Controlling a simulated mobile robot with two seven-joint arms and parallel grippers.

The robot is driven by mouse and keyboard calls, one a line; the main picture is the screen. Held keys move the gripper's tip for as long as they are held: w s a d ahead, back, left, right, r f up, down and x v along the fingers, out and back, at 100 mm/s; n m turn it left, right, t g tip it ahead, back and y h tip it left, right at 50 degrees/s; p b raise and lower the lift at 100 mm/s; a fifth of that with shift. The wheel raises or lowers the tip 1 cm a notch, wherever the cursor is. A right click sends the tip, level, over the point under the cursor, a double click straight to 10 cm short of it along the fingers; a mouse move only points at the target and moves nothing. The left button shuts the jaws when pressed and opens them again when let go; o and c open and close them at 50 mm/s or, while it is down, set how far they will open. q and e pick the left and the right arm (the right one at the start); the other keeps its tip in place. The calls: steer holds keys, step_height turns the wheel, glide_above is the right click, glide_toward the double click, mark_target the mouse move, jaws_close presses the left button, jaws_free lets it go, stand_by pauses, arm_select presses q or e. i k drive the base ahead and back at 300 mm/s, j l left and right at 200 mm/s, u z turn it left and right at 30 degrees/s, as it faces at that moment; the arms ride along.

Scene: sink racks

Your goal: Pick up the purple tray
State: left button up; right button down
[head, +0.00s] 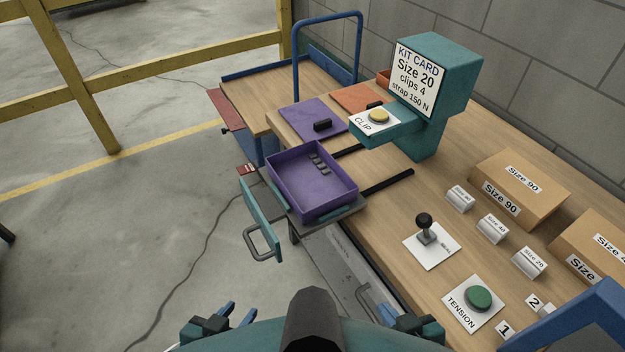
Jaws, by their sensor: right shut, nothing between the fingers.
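The purple tray (283,184) is an open, shallow box with several small dark pieces (319,163) inside. It sits on a grey support (345,208) at the near left edge of the wooden bench, with teal parts at its sides. My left gripper (238,314) is at the bottom of the view, below and left of the tray, with its blue fingers apart and nothing seen between them. My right gripper (377,301) is at the bottom, right of centre, partly hidden by my body. It is shut and empty. Both grippers are well away from the tray.
A teal panel with a grey handle (263,241) stands left of the tray. The teal kit-card stand (433,90) rises behind it. A flat purple panel (300,120), joystick (425,227), green button (478,298) and cardboard boxes (520,186) are on the bench.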

mark_target(314, 182)
steer(key=j, duration=0.45)
steer(key=i+j+z, duration=0.15)
steer(key=j, duration=0.35)
steer(key=j+z, duration=0.2)
steer(key=j, duration=0.3)
steer(key=z, duration=1.5)
